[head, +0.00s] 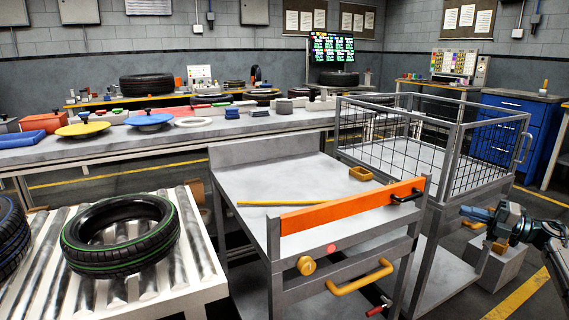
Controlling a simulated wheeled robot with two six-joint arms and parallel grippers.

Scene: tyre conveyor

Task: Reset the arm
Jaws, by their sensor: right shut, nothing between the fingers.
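My right gripper (468,213) is at the right edge of the head view, its arm coming in from the right. My left gripper and arm are not in view.
A green-striped tyre (121,235) lies on the roller conveyor (205,262) at left. A grey cart with an orange bar (352,204) stands in the middle, the wire cage cart (388,152) behind it. A blue drawer cabinet (502,128) is at the back right.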

